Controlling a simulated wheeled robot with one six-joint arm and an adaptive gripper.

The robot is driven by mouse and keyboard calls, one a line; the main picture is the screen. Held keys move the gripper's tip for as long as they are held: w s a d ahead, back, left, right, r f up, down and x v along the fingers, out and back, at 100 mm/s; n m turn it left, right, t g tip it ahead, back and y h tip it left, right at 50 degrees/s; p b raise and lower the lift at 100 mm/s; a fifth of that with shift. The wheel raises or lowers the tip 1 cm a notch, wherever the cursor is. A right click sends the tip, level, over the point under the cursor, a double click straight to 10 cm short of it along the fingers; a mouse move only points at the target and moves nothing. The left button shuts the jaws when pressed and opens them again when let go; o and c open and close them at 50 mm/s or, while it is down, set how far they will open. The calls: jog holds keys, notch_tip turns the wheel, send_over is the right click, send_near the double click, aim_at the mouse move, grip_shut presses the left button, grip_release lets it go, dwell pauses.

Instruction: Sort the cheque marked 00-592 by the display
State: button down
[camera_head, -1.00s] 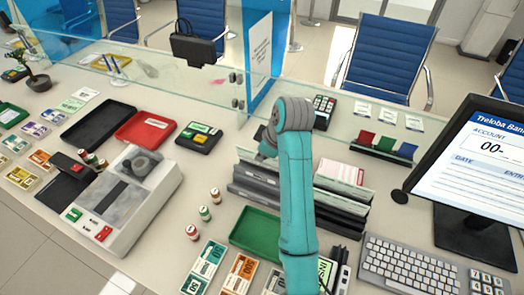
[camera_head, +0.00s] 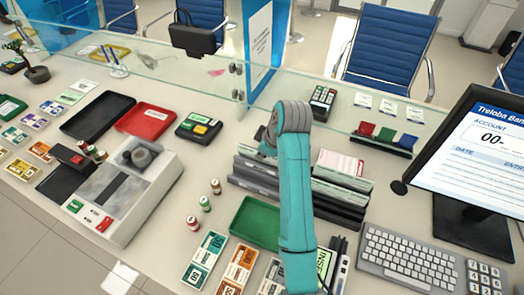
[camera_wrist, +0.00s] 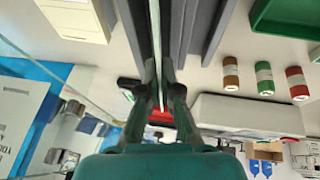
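The display (camera_head: 480,160) at the right reads "Treloba Bank", "ACCOUNT" and "00-"; the rest is cut off by the frame edge. A stepped dark rack (camera_head: 345,211) with pale-topped dividers stands left of it. A sheet with red print (camera_head: 342,163) lies at the rack's back. In the wrist view my gripper (camera_wrist: 159,78) looks closed on a thin pale sheet seen edge-on, apparently a cheque (camera_wrist: 156,35), with dark rack slabs (camera_wrist: 205,25) close on both sides. Its number cannot be read. In the head view my teal arm hides the fingers.
A green tray (camera_head: 247,222), several small rolls (camera_head: 205,203) and banknotes (camera_head: 240,263) lie left and in front of the rack. A keyboard (camera_head: 415,255) lies right. A glass screen (camera_head: 215,85) and a card reader (camera_head: 322,101) stand behind.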

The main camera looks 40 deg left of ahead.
jog(key=c, duration=1.2)
grip_release()
jog(key=shift+c, duration=0.2)
jog(key=shift+r, duration=3.5)
jog(key=shift+s, duration=0.15)
